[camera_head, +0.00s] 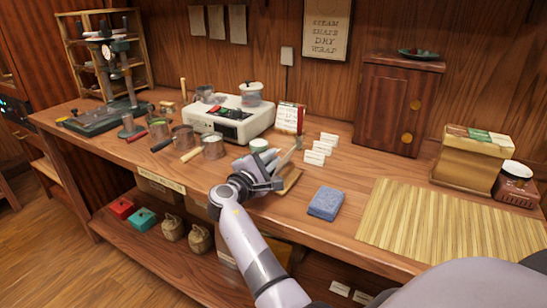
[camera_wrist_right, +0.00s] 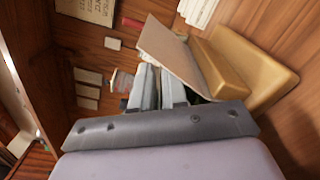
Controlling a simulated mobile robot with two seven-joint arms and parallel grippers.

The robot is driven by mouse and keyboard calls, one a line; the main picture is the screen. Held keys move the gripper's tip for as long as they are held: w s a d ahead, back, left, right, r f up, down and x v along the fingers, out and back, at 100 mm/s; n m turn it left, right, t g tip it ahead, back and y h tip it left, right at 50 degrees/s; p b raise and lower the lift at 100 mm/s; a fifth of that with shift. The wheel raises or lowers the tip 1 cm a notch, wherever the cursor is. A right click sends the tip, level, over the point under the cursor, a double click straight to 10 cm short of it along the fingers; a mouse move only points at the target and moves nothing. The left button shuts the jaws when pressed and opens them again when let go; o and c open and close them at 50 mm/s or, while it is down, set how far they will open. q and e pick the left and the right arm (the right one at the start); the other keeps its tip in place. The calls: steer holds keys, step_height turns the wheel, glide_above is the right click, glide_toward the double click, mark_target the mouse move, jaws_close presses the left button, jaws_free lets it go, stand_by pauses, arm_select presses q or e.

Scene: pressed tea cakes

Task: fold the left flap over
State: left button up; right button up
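My right gripper (camera_head: 280,170) is at the middle of the counter, over a small wooden board (camera_head: 291,184). In the right wrist view its two fingers (camera_wrist_right: 158,85) point away from the camera. A thin tan sheet, seemingly a flap (camera_wrist_right: 172,55), stands tilted up right beside the fingers. I cannot tell whether they touch or pinch it. Behind it are a yellowish-brown block (camera_wrist_right: 219,68) and the board (camera_wrist_right: 265,72). In the head view a pale upright piece (camera_head: 291,156) shows beside the gripper, and the hand hides most of the board. My left gripper is not in view.
A white scale-like machine (camera_head: 231,120) and several metal cups stand to the left. White cards (camera_head: 318,152) stand behind the gripper. A blue folded cloth (camera_head: 326,202) and a bamboo mat (camera_head: 440,225) lie to the right. The counter between board and cloth is clear.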

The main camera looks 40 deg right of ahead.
jaws_close()
steer(key=shift+s+d+f+m+b, duration=0.15)
steer(key=shift+f+m+b, duration=0.2)
steer(key=shift+m+b, duration=0.45)
steer(key=shift+r, duration=0.1)
jaws_free()
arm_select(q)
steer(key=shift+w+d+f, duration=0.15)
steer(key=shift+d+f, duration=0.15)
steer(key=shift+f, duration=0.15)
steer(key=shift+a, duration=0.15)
